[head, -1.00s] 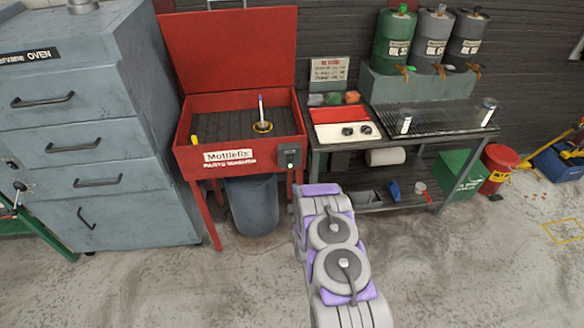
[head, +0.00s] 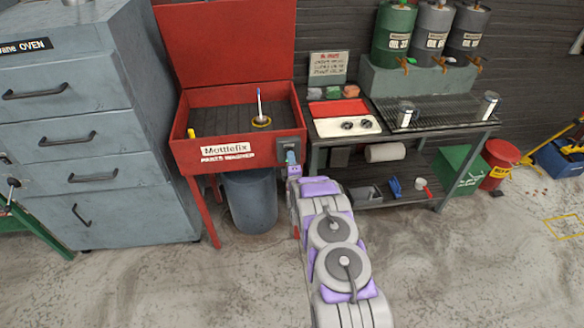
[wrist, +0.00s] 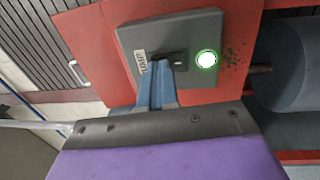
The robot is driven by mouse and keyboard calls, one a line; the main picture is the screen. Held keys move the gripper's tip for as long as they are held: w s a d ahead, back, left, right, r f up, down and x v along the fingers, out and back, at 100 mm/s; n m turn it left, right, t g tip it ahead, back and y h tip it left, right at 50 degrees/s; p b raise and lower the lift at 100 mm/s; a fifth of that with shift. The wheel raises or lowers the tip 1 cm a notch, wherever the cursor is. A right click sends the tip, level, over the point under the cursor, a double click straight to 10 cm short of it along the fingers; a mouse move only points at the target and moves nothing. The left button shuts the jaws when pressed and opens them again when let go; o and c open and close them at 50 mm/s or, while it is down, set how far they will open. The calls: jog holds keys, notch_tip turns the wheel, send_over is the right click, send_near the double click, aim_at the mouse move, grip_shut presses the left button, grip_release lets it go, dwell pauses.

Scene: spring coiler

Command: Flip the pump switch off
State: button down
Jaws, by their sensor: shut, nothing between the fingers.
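The pump switch box (wrist: 140,35) is a grey plate on the red front of the parts washer. It has a PUMP label, a dark switch slot (wrist: 176,54) and a lit green light (wrist: 206,59). In the head view the box (head: 288,144) is at the washer's front right corner. My gripper (wrist: 160,66) is shut and empty, with its blue fingertips at the switch slot. The fingers cover part of the switch, so its position and whether they touch it cannot be told. In the head view my gripper (head: 292,158) is just below the box.
The red parts washer (head: 190,158) has its lid up and a brush inside. A grey bin (head: 252,205) stands under it. A workbench (head: 430,130) with oil drums is to the right, and a grey oven cabinet (head: 85,130) to the left.

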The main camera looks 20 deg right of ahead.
jog(key=shift+w+d, duration=0.1)
jog(key=shift+w, duration=0.25)
jog(key=shift+r, duration=0.1)
